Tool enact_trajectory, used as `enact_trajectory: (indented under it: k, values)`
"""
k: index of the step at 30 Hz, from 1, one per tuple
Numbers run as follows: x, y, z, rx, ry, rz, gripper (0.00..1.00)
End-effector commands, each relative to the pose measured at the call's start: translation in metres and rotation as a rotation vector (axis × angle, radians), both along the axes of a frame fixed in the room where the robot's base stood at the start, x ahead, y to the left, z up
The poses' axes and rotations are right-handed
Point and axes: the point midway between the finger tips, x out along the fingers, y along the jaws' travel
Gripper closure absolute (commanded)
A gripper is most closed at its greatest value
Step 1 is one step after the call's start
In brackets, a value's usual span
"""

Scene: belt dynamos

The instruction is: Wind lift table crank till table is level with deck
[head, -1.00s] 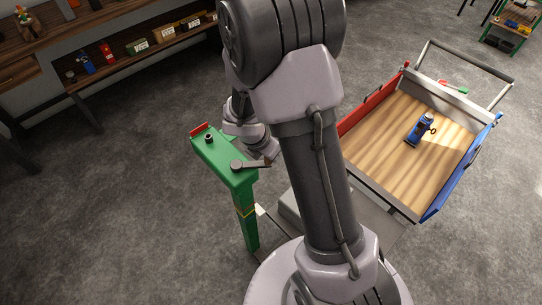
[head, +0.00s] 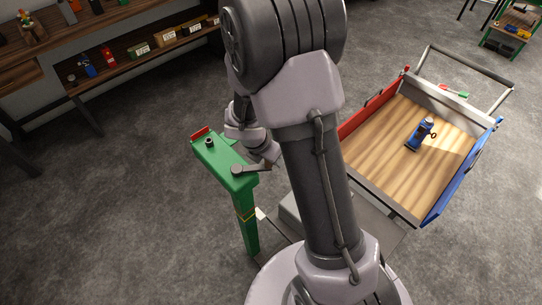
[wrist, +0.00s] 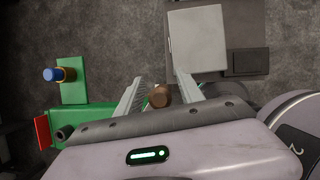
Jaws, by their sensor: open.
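A green post (head: 243,218) with a green top arm stands left of my arm in the head view. A grey crank (head: 250,169) lies on the near end of that arm. My gripper (wrist: 160,82) is open, with its two fingers on either side of a brown round knob (wrist: 159,96) in the wrist view. I cannot tell whether either finger touches it. The knob is hidden behind my wrist in the head view. A light grey square block (wrist: 197,38) over a darker plate shows in the wrist view; I cannot tell whether it is the lift table.
A cart with a wooden bed (head: 397,170) stands at right, with a blue device (head: 421,134) on it. The green post carries a red end piece (wrist: 42,130) and a blue-capped peg (wrist: 55,74). A shelf (head: 140,58) is at the back left. Grey floor lies clear between.

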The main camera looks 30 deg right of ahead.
Motion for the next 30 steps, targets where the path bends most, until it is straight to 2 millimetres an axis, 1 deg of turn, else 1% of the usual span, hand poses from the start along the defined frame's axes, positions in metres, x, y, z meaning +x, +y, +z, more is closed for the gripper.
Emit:
enact_trajectory:
  k: [2, 5, 8, 15, 19, 21, 24, 30]
  values:
    - [0.0, 0.001, 0.002, 0.0, 0.0, 0.0, 0.55]
    - [-0.002, 0.005, 0.017, 0.0, -0.002, -0.001, 0.55]
    - [-0.005, 0.014, 0.042, 0.001, -0.004, 0.001, 0.55]
    - [-0.016, 0.04, 0.112, 0.001, -0.004, 0.002, 0.55]
    - [-0.022, 0.052, 0.141, 0.0, -0.003, 0.002, 0.55]
    - [-0.024, 0.056, 0.151, 0.0, -0.003, 0.001, 0.55]
    - [-0.026, 0.06, 0.159, 0.0, -0.001, 0.0, 0.55]
    - [-0.027, 0.061, 0.161, 0.0, 0.0, 0.0, 0.55]
